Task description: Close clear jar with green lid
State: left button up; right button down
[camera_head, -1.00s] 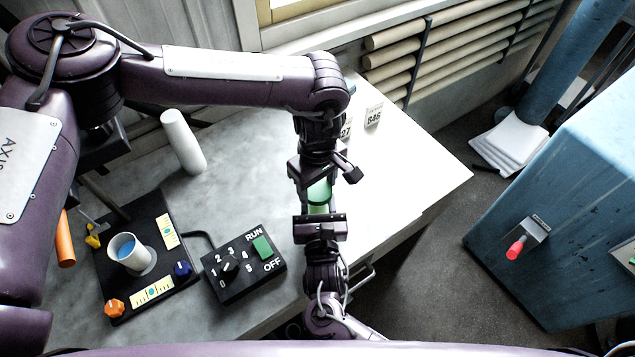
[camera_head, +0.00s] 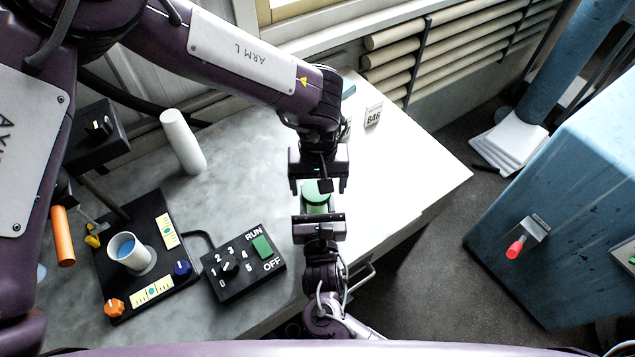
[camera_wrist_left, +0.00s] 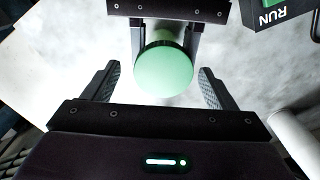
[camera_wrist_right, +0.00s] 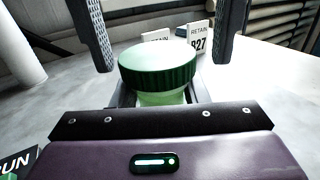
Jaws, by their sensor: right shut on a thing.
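The clear jar (camera_wrist_right: 162,98) with a pale green look stands upright in my right gripper (camera_head: 318,212), whose fingers are shut around its body below the lid. The dark green ribbed lid (camera_wrist_right: 158,64) sits on top of the jar; I cannot tell how tight it is. The lid also shows from above in the left wrist view (camera_wrist_left: 164,66). My left gripper (camera_wrist_left: 160,75) is open, with one finger on each side of the lid and a visible gap to it. In the head view the lid (camera_head: 316,188) lies between the two grippers.
A black control box (camera_head: 243,264) with a RUN/OFF switch and a black plate (camera_head: 117,235) with a white cup (camera_head: 140,262) are to the left. Number cards (camera_head: 373,115) stand behind. The table right of the grippers is clear.

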pick_arm(q)
jog(key=shift+a+r, duration=0.1)
jog(key=shift+r, duration=2.15)
jog(key=shift+c, duration=0.5)
